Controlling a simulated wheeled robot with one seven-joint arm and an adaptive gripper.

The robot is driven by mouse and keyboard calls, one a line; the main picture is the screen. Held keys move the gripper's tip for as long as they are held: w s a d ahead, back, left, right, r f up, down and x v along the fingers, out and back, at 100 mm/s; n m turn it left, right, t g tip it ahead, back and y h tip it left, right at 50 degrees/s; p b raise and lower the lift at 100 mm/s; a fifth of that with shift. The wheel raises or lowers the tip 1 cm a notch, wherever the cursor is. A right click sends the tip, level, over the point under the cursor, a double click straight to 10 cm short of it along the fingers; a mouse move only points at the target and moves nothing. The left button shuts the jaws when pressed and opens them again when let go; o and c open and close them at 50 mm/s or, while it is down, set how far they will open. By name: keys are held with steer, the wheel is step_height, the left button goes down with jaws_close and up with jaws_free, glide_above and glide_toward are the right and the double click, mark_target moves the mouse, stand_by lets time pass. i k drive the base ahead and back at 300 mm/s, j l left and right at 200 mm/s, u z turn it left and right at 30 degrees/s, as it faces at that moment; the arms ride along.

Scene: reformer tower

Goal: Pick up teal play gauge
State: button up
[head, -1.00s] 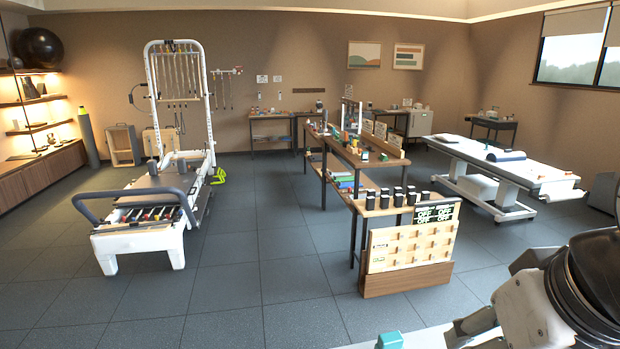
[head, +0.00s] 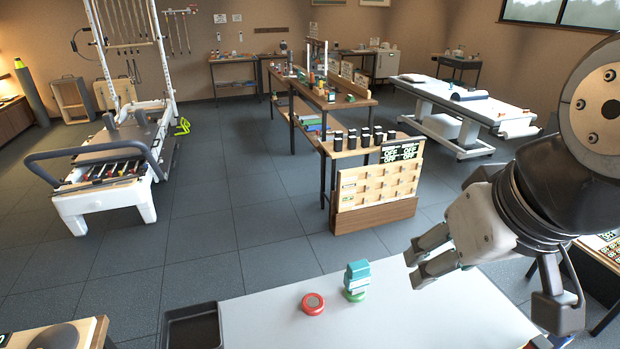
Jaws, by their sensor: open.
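The teal play gauge (head: 357,276) appears to be the upright teal block with a pale label on the white table (head: 270,325). It stands at the table's far edge, on or just behind a small green round piece (head: 354,295); I cannot tell which. My gripper (head: 413,270) is to the right of the gauge and looks a little above the table. Its fingers are apart, point left toward the gauge, and hold nothing. A clear gap lies between the fingertips and the gauge.
A red round piece (head: 313,304) lies just left of the gauge. A dark tray (head: 193,328) is at the table's left end. The white tabletop in front is clear. A wooden rack (head: 377,190) stands on the floor beyond, with a reformer (head: 108,190) at left.

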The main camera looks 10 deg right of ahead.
mark_target(358, 274)
steer(key=k+j+z, duration=0.1)
steer(key=k, duration=0.25)
steer(key=l+u, duration=0.45)
steer(key=l, duration=0.5)
steer(key=k+j+z, duration=0.15)
steer(key=j, duration=0.25)
steer(key=k+j+z, duration=0.15)
steer(key=k+j, duration=0.15)
steer(key=k+j+z, duration=0.2)
steer(key=j, duration=0.25)
steer(key=k, duration=0.05)
